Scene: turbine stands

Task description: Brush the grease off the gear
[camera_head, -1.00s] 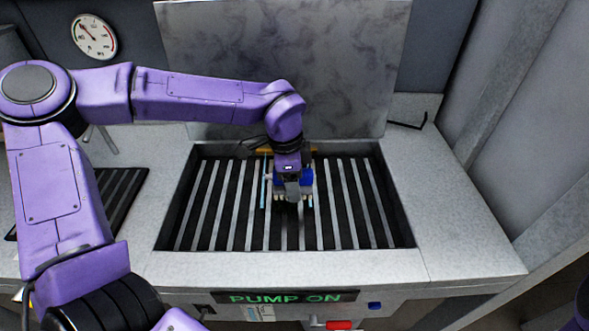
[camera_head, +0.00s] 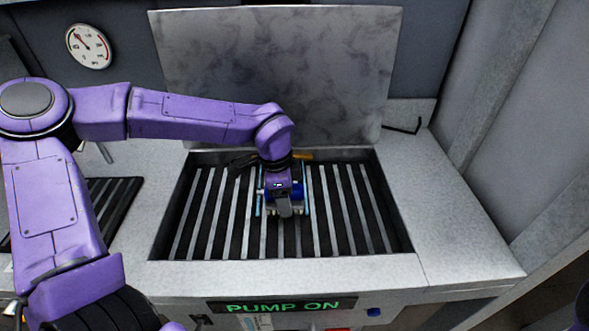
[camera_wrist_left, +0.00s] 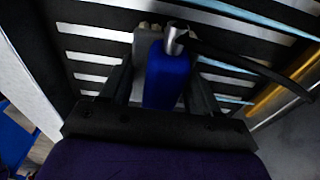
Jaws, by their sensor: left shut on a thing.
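My left gripper (camera_head: 283,208) points down over the slatted sink of the wash station. It is shut on a blue block with a metal fitting and a black hose, which appears to be the brush (camera_wrist_left: 167,75). The blue of the brush also shows beside my fingers in the head view (camera_head: 298,190). Pale tufts or teeth show low by the gripper; I cannot tell whether they belong to the brush or the gear. I cannot make out the gear clearly, and no grease can be told. My right gripper is not in view.
The sink's slatted grate (camera_head: 345,215) is largely bare. Light-blue strips (camera_head: 308,190) lie by the gripper, and a yellow-orange bar (camera_head: 302,156) is at the sink's back. A grey back panel (camera_head: 280,60) stands behind. The front display (camera_head: 284,306) reads PUMP ON.

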